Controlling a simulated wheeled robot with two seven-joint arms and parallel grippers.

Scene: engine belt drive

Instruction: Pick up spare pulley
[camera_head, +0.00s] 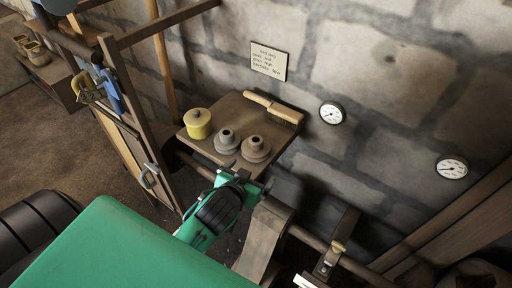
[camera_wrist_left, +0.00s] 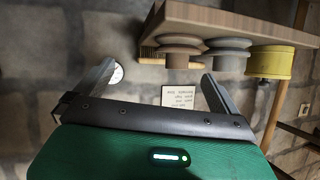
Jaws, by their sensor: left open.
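Two grey-brown stepped pulleys stand side by side on a small wooden shelf (camera_head: 205,151): a left pulley (camera_head: 227,143) and a right pulley (camera_head: 255,150). I cannot tell which is the spare. My left gripper (camera_head: 246,180) is open and empty at the shelf's front edge, just in front of the pulleys and apart from them. The left wrist view is upside down; there the open fingers (camera_wrist_left: 158,72) show with the pulleys (camera_wrist_left: 181,52) (camera_wrist_left: 228,55) beyond them and nothing between them. My right gripper is not in view.
A yellow lidded pot (camera_head: 198,124) stands left of the pulleys; a wooden brush (camera_head: 272,107) lies behind them. A stone wall with gauges (camera_head: 332,113) and a notice (camera_head: 269,61) is behind. A horizontal shaft (camera_head: 308,238) runs below and right of the shelf.

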